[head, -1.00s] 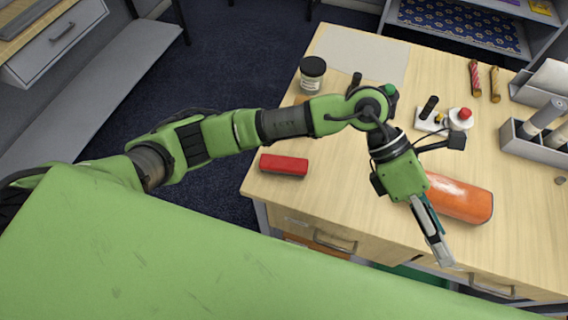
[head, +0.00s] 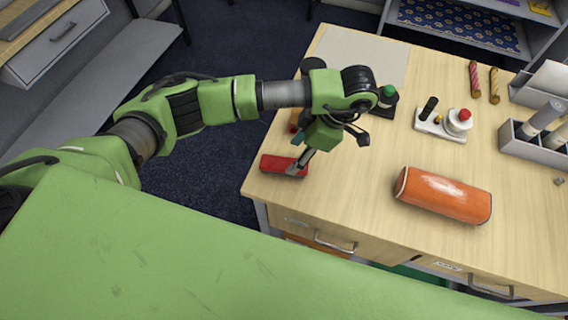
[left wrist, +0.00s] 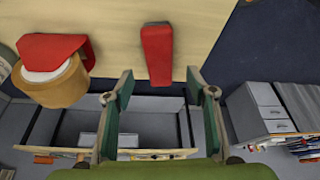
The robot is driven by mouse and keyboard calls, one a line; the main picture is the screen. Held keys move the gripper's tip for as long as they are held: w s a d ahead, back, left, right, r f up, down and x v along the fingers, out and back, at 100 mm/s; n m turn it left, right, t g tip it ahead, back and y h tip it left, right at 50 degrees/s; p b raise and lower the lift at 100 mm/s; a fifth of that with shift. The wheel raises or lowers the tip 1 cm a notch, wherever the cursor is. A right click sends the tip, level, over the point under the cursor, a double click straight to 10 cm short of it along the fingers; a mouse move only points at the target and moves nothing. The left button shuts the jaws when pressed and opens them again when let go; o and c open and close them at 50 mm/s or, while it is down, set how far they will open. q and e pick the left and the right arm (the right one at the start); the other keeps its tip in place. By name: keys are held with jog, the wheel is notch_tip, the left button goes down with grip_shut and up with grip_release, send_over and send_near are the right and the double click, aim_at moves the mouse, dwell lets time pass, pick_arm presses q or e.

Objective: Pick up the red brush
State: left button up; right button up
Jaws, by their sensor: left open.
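The red brush (head: 272,163) lies near the left front corner of the wooden desk, seen as a red block in the head view. My left gripper (head: 297,168) points down over its right end, hiding part of it. In the left wrist view the brush (left wrist: 158,50) lies lengthwise just ahead of the gap between the fingertips. My left gripper (left wrist: 160,88) is open there, with nothing between its fingers. Whether a finger touches the brush cannot be told. My right gripper is in neither view.
An orange cylindrical case (head: 445,195) lies to the right on the desk (head: 350,215). In the left wrist view, a tape roll with a red part (left wrist: 52,70) is left of the brush.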

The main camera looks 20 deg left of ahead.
aim_at(284, 163)
pick_arm(q)
jog(key=shift+x, duration=0.85)
jog(key=shift+a+f+p, duration=0.25)
jog(key=shift+f+p, duration=0.1)
jog(key=shift+p, duration=0.25)
jog(key=p+x, duration=0.2)
jog(key=x, duration=0.1)
jog(key=shift+a+f, duration=0.2)
jog(key=shift+a, duration=0.1)
jog(key=shift+a+f, duration=0.15)
jog(key=shift+f, duration=0.35)
jog(key=c, duration=1.2)
